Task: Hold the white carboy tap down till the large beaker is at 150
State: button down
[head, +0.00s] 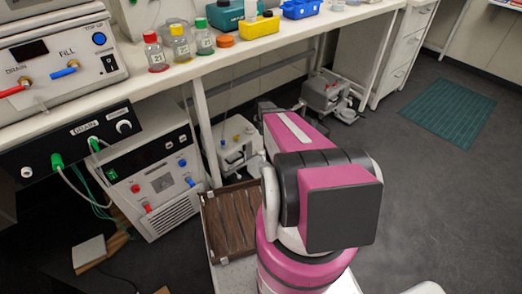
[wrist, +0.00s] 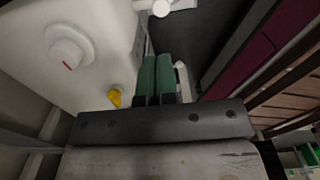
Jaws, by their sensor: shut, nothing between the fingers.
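My gripper (wrist: 156,62) shows in the wrist view with its two green fingers together and nothing between them. A white body (wrist: 95,35) with a round knob (wrist: 70,52) marked in red and a small yellow part (wrist: 115,97) stands close to the left of the fingers. A white round-ended fitting (wrist: 162,8) lies beyond the fingertips at the top edge; I cannot tell whether it is the carboy tap. In the head view my arm hides the gripper. I cannot make out the large beaker or its level in either view.
A white box-shaped device (head: 238,143) and a grey device (head: 328,93) stand on the floor under the bench (head: 262,48). A brown slatted tray (head: 230,222) lies beside my arm. Small capped bottles (head: 181,45) stand on the bench. The floor at right is clear around a green mat (head: 450,112).

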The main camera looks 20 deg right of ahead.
aim_at(262, 152)
notch_tip(262, 152, down, 14)
jog(key=shift+a, duration=0.1)
dwell(0.7)
